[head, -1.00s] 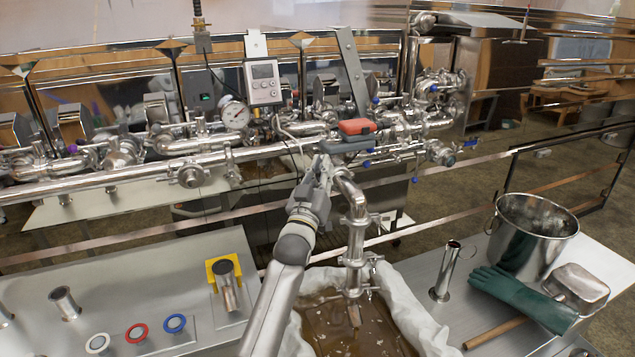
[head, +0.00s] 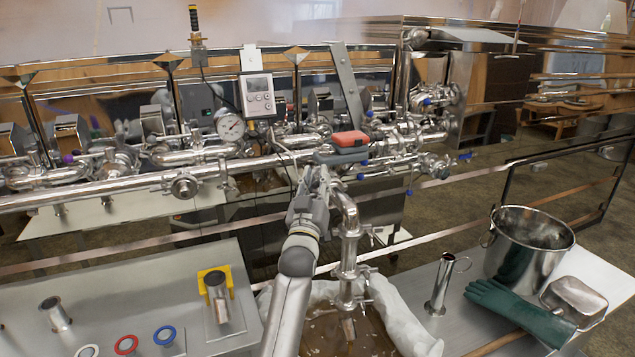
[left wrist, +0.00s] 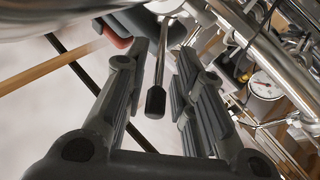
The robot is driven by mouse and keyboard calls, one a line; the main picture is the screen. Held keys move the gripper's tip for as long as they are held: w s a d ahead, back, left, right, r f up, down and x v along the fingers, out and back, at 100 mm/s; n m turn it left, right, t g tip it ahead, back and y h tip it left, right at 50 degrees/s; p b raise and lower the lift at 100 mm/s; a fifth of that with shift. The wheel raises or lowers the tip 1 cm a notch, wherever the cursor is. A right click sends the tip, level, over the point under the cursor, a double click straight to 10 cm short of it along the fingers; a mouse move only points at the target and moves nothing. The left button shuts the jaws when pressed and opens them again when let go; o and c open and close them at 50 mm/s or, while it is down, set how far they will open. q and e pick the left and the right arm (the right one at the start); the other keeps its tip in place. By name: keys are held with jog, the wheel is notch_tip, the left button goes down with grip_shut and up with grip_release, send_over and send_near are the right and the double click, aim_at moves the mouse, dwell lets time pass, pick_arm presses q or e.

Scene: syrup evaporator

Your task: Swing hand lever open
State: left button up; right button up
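The hand lever (left wrist: 155,98) shows in the left wrist view as a metal rod with a dark rounded grip. My left gripper (left wrist: 167,62) has its two dark fingers spread, one on each side of the lever, with gaps visible between the fingers and the grip. In the head view the left gripper (head: 316,182) is up at the steel pipework, beside the bent outlet pipe (head: 348,235). The lever cannot be made out in the head view. My right gripper is not in view.
A red and grey box (head: 345,143) sits just above the gripper. A pressure gauge (head: 230,127) and a display unit (head: 259,96) are on the pipework to the left. Below, a cloth-lined vat (head: 405,318) holds brown liquid. A steel bucket (head: 528,250) stands at right.

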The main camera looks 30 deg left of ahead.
pick_arm(q)
jog(key=shift+s+f, duration=0.1)
jog(key=shift+f, duration=0.05)
jog(key=shift+s+d+f, duration=0.15)
jog(key=shift+s, duration=0.1)
jog(key=v, duration=1.1)
jog(key=shift+s, duration=0.1)
jog(key=shift+c, duration=0.3)
